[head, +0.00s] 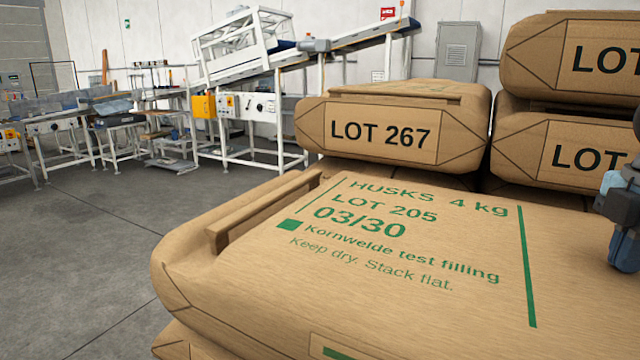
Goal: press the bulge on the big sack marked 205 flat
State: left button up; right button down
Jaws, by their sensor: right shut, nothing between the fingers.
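The big sack marked LOT 205 (400,290) is brown paper with green print and lies flat in the foreground, filling the lower right. Its top face looks mostly smooth, and I cannot make out a clear bulge on the part that shows. A raised folded seam runs along its left end. My right gripper (624,262) is at the right edge of the head view, partly cut off, pointing down over the right part of the sack. It is shut and empty. I cannot tell whether its tips touch the paper. My left gripper is out of view.
A sack marked LOT 267 (385,135) stands directly behind. Two more stacked sacks (570,60) rise at the back right, close to my right arm. A conveyor (350,45) and work tables are far back. The grey floor (75,250) at left is clear.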

jog(key=shift+s+f, duration=0.1)
jog(key=shift+f, duration=0.15)
jog(key=shift+r, duration=0.6)
notch_tip(320, 180, up, 8)
jog(key=p, duration=0.2)
jog(key=shift+p, duration=0.3)
jog(key=shift+f, duration=0.1)
